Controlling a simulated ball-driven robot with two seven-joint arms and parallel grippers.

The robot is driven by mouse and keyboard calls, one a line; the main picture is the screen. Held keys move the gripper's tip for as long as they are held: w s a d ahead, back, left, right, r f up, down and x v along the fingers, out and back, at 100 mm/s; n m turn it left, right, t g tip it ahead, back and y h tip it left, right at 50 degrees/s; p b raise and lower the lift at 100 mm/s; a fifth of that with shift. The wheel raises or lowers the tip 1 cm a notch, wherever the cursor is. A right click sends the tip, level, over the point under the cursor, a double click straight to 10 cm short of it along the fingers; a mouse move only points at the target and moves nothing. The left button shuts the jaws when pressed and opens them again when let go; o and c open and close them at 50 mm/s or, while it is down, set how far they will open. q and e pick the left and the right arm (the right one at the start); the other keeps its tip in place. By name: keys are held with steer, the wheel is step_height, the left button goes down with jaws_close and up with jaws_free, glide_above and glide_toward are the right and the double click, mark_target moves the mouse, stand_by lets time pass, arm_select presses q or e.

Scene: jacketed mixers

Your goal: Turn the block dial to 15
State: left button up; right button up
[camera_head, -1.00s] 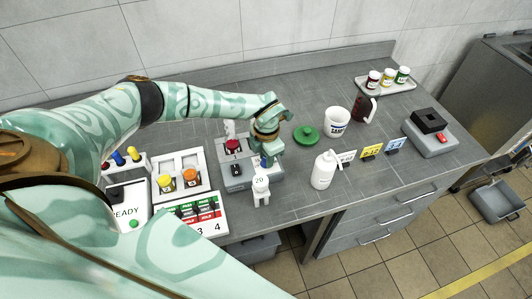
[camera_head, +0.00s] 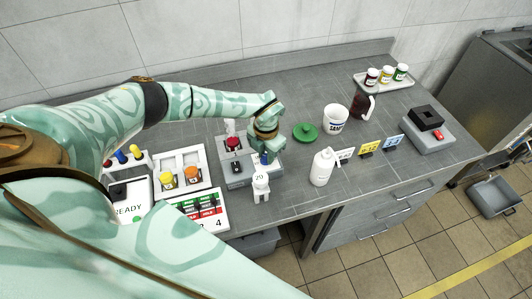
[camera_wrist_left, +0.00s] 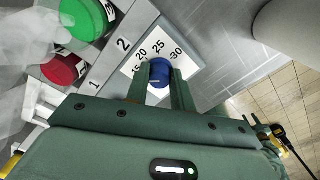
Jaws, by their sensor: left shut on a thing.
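The block dial is a small blue knob (camera_wrist_left: 160,73) on a white scale plate (camera_wrist_left: 141,42) printed 15, 20, 25 and 30. In the left wrist view my left gripper (camera_wrist_left: 158,82) has a finger on each side of the knob and is shut on it. The knob's pointer cannot be read clearly. In the head view the gripper (camera_head: 264,150) reaches down to the front right of the grey block unit (camera_head: 238,181), with part of the blue knob (camera_head: 265,158) showing below it. My right gripper is not in view.
A white bottle (camera_head: 322,168) and a green lid (camera_head: 305,132) are to the right. A red round top (camera_wrist_left: 63,68) and a green one (camera_wrist_left: 83,18) are beside the scale.

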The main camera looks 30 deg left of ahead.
arm_select(q)
steer(key=o, duration=1)
step_height(320, 180, up, 16)
steer(key=shift+r+p, duration=0.2)
steer(key=shift+p, duration=0.45)
steer(key=shift+f, duration=0.1)
